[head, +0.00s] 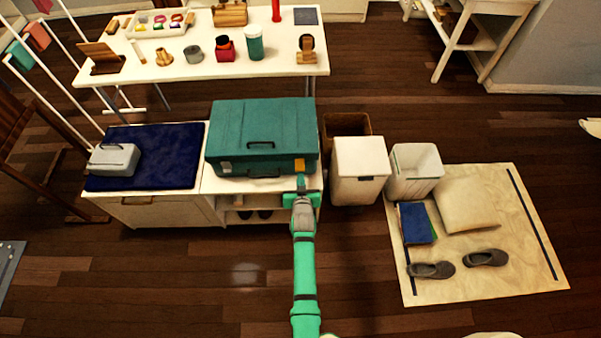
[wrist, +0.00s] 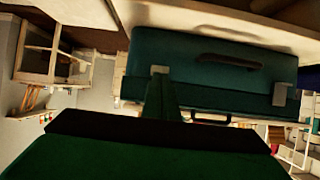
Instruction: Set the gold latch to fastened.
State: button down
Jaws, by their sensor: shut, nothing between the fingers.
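A teal suitcase (head: 262,130) lies closed on the white bench, its dark handle on the front face. The gold latch (head: 300,165) is on the right part of its front, and a paler latch (head: 225,168) is on the left part. My gripper (head: 301,180) is shut and empty, right at the gold latch. In the wrist view the suitcase (wrist: 200,60) appears upside down, and my gripper (wrist: 160,82) reaches up to a pale-looking latch (wrist: 160,70), partly covering it. I cannot tell whether they touch, or the latch's exact position.
The bench (head: 150,210) also holds a navy mat (head: 180,150) with a grey case (head: 114,160). A white lidded bin (head: 359,168), a brown bin (head: 345,124) and an open white bin (head: 415,172) stand close on the right. A table (head: 200,70) with small items is behind.

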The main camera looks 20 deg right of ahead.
jog(key=shift+r, duration=0.8)
jog(key=s+a+r, duration=0.1)
jog(key=s+r, duration=0.8)
jog(key=shift+a+r, duration=0.3)
jog(key=shift+a, duration=0.1)
jog(key=shift+w, duration=0.1)
